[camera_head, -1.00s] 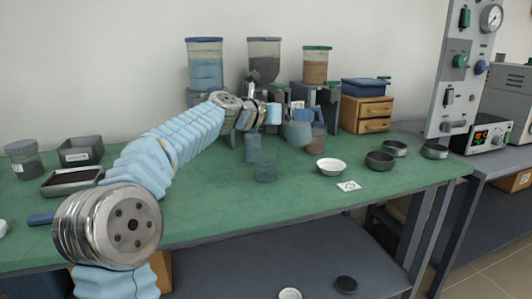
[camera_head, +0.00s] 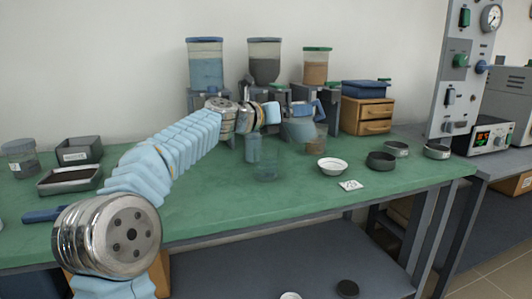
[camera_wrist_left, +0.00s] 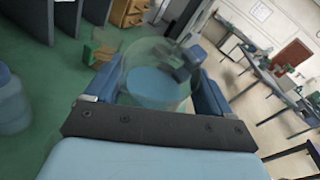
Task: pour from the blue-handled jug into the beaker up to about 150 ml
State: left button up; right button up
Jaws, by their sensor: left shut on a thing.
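The blue-handled jug (camera_head: 298,131) is clear and holds bluish liquid. Its blue handle (camera_head: 318,110) is on the right side. My left gripper (camera_head: 300,109) is shut on the jug, above the table behind and right of the beaker. In the left wrist view the jug (camera_wrist_left: 155,88) sits between the two blue fingers, and the liquid surface shows inside. The beaker (camera_head: 266,171) is a clear, faint vessel standing on the green table, apart from the jug. Its fill level and marks are too small to read. My right gripper is not in view.
A blue bottle-like vessel (camera_head: 253,148) stands just behind the beaker. Lidded hoppers (camera_head: 205,65) line the back beside a wooden drawer box (camera_head: 367,116). The front middle table is clear.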

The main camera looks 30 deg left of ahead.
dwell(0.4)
pick_arm(q)
jog(key=shift+f+n+t+b, duration=0.2)
jog(key=shift+n+t+b, duration=0.25)
jog(key=shift+b, duration=0.9)
jog(key=shift+a+b, duration=0.1)
jog(key=shift+b, duration=0.2)
jog(key=shift+r+h, duration=0.1)
jog(key=shift+h, duration=0.2)
jog(key=shift+n, duration=0.25)
jog(key=shift+t+b, duration=0.25)
jog(key=shift+b, duration=0.1)
jog(key=shift+s+n+b, duration=0.1)
jog(key=shift+n+b, duration=0.2)
jog(key=shift+b, duration=0.05)
